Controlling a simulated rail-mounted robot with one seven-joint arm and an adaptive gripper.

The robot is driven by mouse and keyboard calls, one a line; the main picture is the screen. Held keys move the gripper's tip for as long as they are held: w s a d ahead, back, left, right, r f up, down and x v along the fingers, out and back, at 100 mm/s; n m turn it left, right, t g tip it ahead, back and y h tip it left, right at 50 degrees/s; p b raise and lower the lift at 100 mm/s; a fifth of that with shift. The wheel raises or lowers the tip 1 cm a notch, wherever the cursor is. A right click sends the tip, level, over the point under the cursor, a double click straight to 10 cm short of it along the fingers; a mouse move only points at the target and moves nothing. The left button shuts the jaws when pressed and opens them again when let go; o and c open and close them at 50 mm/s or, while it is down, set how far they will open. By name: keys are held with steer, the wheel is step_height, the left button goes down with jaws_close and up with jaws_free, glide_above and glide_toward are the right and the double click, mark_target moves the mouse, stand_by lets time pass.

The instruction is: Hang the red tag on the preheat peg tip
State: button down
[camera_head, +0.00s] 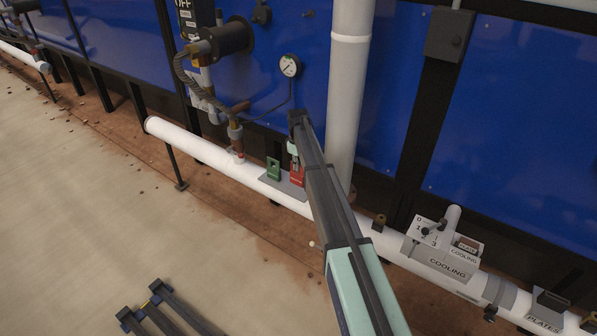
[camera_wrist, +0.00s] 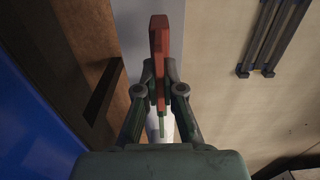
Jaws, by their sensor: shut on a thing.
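The red tag (camera_head: 298,176) is at the grey plate on the white pipe, right of a green tag (camera_head: 273,169). My gripper (camera_head: 294,160) is above the red tag, partly hidden by my arm. In the wrist view, my gripper (camera_wrist: 160,82) is shut on the red tag (camera_wrist: 159,38), which shows as a narrow upright strip between the fingers. I cannot tell whether the tag still touches the plate. No peg labelled preheat can be read.
The white pipe (camera_head: 190,147) runs along the blue wall (camera_head: 400,120). A thick vertical pipe (camera_head: 350,90) stands close right of my gripper. A box marked cooling (camera_head: 447,262) and a plates sign (camera_head: 545,315) are farther right. The floor in front (camera_head: 90,220) is mostly open.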

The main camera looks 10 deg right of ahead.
mark_target(298, 174)
step_height(298, 174, down, 2)
steer(key=shift+d+f+p, duration=0.1)
steer(key=shift+f+p, duration=0.25)
steer(key=shift+p, duration=0.3)
steer(key=shift+f, duration=0.35)
steer(key=shift+f, duration=0.1)
steer(key=c, duration=1.3)
jaws_free()
steer(key=shift+f, duration=0.1)
steer(key=shift+f+b, duration=0.1)
steer(key=shift+b, duration=0.25)
